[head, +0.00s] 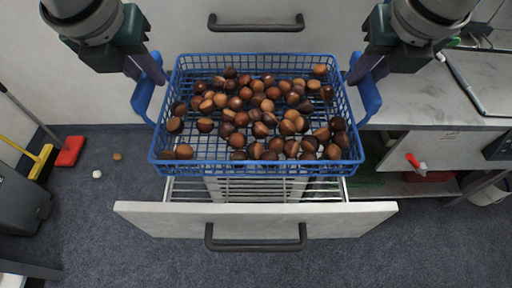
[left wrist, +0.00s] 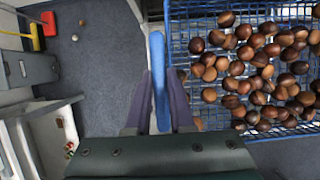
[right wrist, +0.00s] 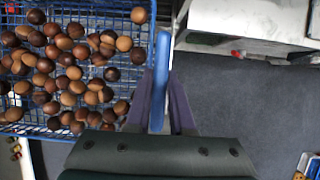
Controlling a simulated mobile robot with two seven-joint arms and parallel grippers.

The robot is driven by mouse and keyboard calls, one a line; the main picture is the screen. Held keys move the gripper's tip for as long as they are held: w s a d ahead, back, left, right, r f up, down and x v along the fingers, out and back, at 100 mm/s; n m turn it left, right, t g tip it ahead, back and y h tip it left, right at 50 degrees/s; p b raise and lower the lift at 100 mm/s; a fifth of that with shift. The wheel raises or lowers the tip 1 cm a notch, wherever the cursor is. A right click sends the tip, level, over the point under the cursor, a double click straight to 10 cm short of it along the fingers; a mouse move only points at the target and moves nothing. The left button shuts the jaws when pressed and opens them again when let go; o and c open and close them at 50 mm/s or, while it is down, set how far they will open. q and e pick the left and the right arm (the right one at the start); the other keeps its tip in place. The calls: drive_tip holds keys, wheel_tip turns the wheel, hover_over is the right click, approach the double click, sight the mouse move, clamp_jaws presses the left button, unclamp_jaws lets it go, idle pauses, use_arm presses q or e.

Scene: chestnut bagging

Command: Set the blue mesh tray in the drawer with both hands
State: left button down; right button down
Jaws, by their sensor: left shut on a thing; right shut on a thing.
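The blue mesh tray (head: 258,168) holds many chestnuts and is held level above the open drawer (head: 255,213), covering much of its wire inside. My left gripper (head: 155,82) is shut on the tray's left handle, seen as a blue bar between the fingers (left wrist: 160,95) in the left wrist view. My right gripper (head: 363,78) is shut on the tray's right handle, also between the fingers (right wrist: 159,95) in the right wrist view. The tray's front edge is over the drawer, behind its front panel. Whether the tray touches the drawer is not clear.
A second drawer handle (head: 256,23) is on the closed front at the back. A marble counter (head: 432,85) is at the right, with a red-handled tool (head: 414,162) below it.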

use_arm(q)
drive_tip(key=shift+r, duration=0.5)
use_arm(e)
drive_tip(key=shift+r, duration=0.6)
use_arm(q)
drive_tip(key=shift+f, duration=0.2)
use_arm(e)
drive_tip(key=shift+f, duration=0.25)
